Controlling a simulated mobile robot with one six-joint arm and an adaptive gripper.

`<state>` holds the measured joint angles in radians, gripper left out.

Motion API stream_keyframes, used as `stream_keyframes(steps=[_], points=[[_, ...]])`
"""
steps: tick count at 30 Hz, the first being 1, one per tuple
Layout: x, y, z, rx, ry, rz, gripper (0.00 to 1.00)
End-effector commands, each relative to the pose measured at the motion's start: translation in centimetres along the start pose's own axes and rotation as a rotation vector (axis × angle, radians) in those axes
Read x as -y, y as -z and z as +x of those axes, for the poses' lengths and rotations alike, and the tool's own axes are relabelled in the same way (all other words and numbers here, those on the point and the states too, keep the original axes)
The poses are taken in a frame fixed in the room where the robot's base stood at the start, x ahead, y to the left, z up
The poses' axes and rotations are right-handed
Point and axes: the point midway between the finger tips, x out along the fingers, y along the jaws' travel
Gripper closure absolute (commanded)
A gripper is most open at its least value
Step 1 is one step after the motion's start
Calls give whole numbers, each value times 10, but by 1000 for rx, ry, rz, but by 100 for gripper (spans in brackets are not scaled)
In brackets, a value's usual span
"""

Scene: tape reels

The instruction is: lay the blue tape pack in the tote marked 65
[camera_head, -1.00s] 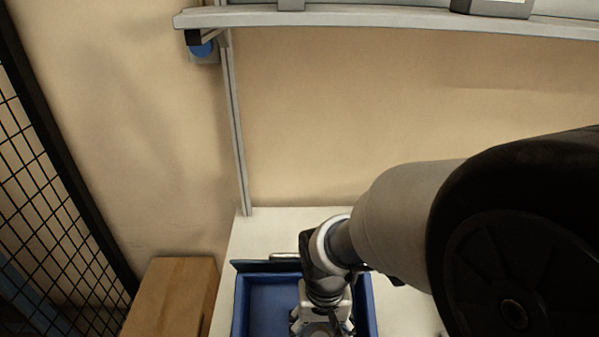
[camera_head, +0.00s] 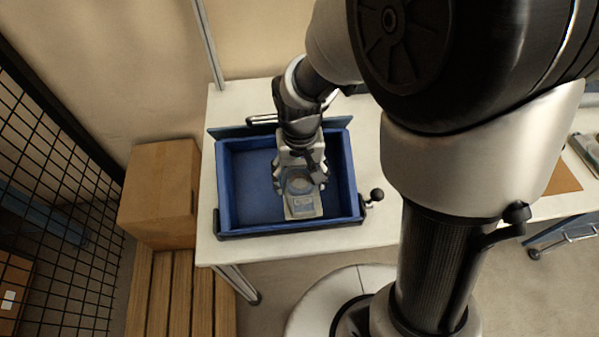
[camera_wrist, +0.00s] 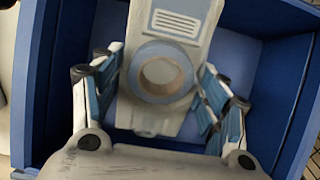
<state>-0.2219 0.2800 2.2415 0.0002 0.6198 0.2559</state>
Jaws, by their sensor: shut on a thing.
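The blue tape pack (camera_wrist: 131,78), a pale card with a round blue-edged reel on it, is between the fingers of my gripper (camera_wrist: 160,95) in the wrist view. My gripper is shut on it. In the head view, the pack (camera_head: 303,205) hangs below my gripper (camera_head: 300,180), over the right part of a blue tote (camera_head: 240,228). The tote's walls also show in the wrist view (camera_wrist: 262,42). I cannot tell whether the pack touches the tote floor. No number on the tote is readable.
The tote stands on a white table (camera_head: 215,248). A cardboard box (camera_head: 160,195) sits left of it on wooden slats (camera_head: 180,290). A black mesh fence (camera_head: 60,190) is at the far left. A black knob (camera_head: 376,195) is right of the tote.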

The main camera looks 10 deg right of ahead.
Motion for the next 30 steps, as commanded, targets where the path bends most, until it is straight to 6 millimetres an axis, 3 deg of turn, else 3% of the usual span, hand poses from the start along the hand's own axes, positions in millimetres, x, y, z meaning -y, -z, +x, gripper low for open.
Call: stream_keyframes(steps=[7,8,16,26,30], points=[[0,0,4,0,0,0,61],[0,0,4,0,0,0,31],[0,0,4,0,0,0,13],[0,0,4,0,0,0,13],[0,0,-6,-1,0,0,13]])
